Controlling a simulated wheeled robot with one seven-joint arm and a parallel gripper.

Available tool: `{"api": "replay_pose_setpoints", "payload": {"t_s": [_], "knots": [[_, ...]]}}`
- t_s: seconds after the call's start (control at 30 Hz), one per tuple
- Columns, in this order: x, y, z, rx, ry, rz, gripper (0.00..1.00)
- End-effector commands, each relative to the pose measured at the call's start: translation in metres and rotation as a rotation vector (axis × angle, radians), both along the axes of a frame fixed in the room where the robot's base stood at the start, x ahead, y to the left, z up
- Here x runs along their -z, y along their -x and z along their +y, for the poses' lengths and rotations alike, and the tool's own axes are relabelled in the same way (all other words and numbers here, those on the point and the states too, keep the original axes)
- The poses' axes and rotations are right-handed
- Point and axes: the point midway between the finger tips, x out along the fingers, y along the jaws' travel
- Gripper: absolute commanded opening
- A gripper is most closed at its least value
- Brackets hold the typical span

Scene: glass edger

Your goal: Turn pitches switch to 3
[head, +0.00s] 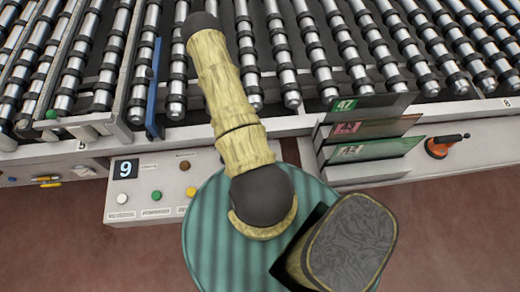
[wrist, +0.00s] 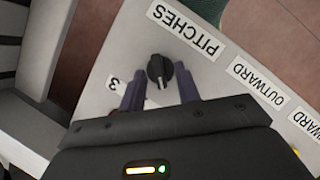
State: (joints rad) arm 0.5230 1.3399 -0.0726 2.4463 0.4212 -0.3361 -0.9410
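The pitches switch (wrist: 160,70) is a small black rotary knob on a light grey panel (wrist: 108,45) in the wrist view. The PITCHES label (wrist: 188,28) lies up and right of it, upside down. A label with the number 3 (wrist: 112,84) lies to its lower left, partly behind a finger. The knob's pale pointer mark faces down in the picture, toward my gripper. My gripper (wrist: 160,85) is open, with one finger on each side of the knob's lower part. I cannot tell whether the fingers touch it. In the head view I cannot make out the switch or gripper.
OUTWARD (wrist: 258,83) and another partly cut-off label lie right of the knob. In the head view, a control box (head: 150,170) has several coloured buttons and a 9 sign (head: 126,168). Rollers (head: 290,75) fill the back. Glass samples (head: 365,128) stand right of my arm.

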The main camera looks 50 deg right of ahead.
Motion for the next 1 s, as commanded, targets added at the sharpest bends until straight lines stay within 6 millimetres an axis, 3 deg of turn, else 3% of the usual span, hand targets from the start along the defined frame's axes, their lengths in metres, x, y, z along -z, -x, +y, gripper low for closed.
{"api": "replay_pose_setpoints", "payload": {"t_s": [0.17,0.37,0.73,1.0], "knots": [[-0.0007,0.0000,0.0000,0.000,0.000,0.000,0.33],[-0.0006,0.0000,-0.0001,0.000,0.000,0.000,0.00],[-0.0002,-0.0002,-0.0003,0.020,-0.001,-0.001,0.00],[0.0006,-0.0002,-0.0016,0.127,0.000,-0.001,0.00]]}}
